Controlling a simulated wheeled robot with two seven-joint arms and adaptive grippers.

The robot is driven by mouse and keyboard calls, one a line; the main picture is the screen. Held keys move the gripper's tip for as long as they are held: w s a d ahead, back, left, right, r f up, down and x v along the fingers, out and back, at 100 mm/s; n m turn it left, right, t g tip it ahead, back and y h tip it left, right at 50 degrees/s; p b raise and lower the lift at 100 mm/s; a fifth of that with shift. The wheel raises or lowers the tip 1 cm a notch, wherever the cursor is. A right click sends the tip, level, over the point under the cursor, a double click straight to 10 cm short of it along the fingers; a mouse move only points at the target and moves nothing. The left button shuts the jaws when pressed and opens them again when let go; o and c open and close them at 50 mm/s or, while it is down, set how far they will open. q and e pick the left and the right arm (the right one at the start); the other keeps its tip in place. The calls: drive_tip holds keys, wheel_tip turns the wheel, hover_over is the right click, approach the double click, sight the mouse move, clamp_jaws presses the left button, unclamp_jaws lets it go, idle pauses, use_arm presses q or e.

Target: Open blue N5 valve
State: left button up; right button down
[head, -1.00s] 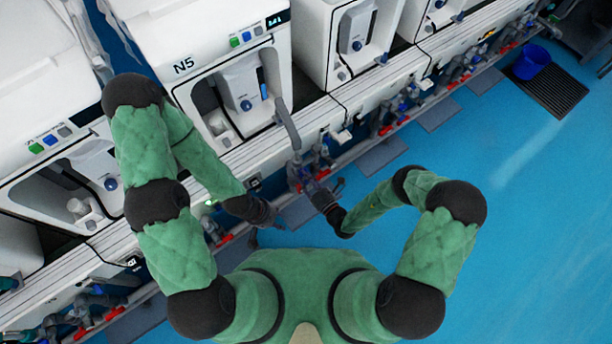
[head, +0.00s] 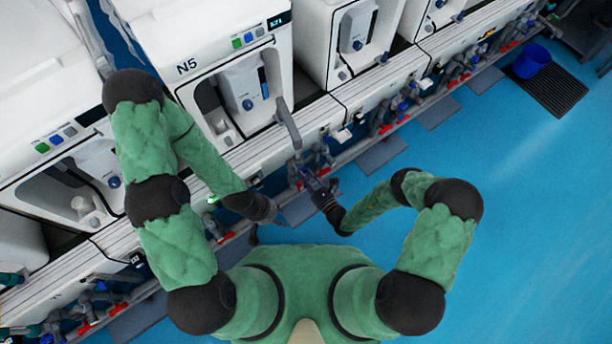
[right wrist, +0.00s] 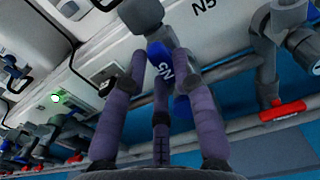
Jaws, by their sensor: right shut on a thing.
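In the head view the right gripper (head: 312,183) is at the grey pipework in front of the N5 machine (head: 215,60); the valve itself is too small to make out there. My left gripper (head: 270,214) hangs to the left of and lower than the right one, beside the bench edge; its fingers are too dark to read.
A red-handled valve (right wrist: 283,111) is on the pipe to the right in the right wrist view. More machines and pipework line the bench. A blue bucket (head: 531,61) stands by a dark floor grate (head: 556,92). The blue floor to the right is clear.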

drive_tip(key=shift+s+f, duration=0.1)
idle(0.3)
drive_tip(key=c, duration=1)
unclamp_jaws()
drive_tip(key=shift+v, duration=5.95)
